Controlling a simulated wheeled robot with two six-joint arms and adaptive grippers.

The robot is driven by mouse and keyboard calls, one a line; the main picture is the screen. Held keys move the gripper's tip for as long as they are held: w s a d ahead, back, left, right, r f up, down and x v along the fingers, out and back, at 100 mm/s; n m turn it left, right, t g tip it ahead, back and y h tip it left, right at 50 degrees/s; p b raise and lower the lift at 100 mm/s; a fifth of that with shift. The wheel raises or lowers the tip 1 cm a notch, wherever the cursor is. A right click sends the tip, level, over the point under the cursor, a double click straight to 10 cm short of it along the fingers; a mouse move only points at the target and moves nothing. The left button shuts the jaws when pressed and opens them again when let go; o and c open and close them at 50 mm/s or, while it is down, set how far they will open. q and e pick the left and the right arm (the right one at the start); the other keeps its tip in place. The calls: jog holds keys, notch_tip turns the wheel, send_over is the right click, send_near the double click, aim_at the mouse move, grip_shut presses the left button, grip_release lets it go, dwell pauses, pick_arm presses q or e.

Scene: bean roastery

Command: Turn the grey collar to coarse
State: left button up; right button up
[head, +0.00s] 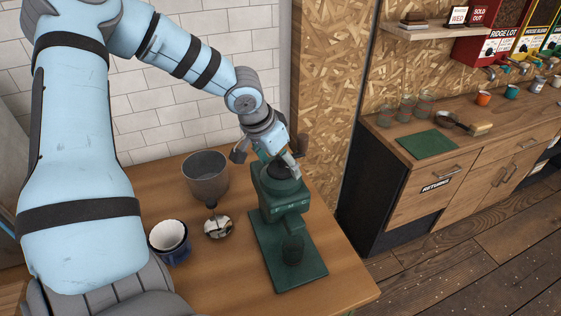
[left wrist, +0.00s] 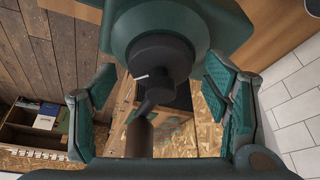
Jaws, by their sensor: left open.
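The green grinder (head: 291,207) stands on its green base plate (head: 290,262) on the wooden table. At its top is a dark grey collar (head: 284,171), partly hidden by my gripper. In the left wrist view the collar (left wrist: 158,52) shows a short white mark, with a dark crank arm and a brown knob (left wrist: 139,137) below it. My left gripper (head: 268,157) is over the grinder top, open. Its green-padded fingers (left wrist: 160,102) are on either side of the collar and crank, with visible gaps to both. Which setting the mark points at cannot be read.
A grey funnel-like vessel (head: 206,177) stands left of the grinder, near a small round metal dish (head: 218,227) and a dark blue cup with a white inside (head: 169,238). A separate counter (head: 470,118) with glasses, cups and a green mat (head: 428,144) is at right.

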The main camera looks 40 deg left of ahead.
pick_arm(q)
jog(key=shift+s+r, duration=0.15)
jog(key=shift+s, duration=0.1)
jog(key=shift+s+a, duration=0.1)
jog(key=shift+s, duration=0.1)
jog(key=shift+c, duration=1)
jog(key=shift+s+r, duration=0.1)
jog(key=c, duration=1)
jog(key=n+b, duration=0.2)
jog(key=shift+w+f+y+b, duration=0.2)
jog(key=shift+f+y+b, duration=0.1)
jog(key=shift+f+y, duration=0.1)
jog(key=shift+d+r+n, duration=0.2)
jog(key=shift+d+n, duration=0.05)
jog(key=shift+n, duration=0.15)
jog(key=shift+s+r, duration=0.15)
pick_arm(e)
jog(key=f, duration=0.2)
jog(key=shift+s+f, duration=0.3)
jog(key=shift+s, duration=0.05)
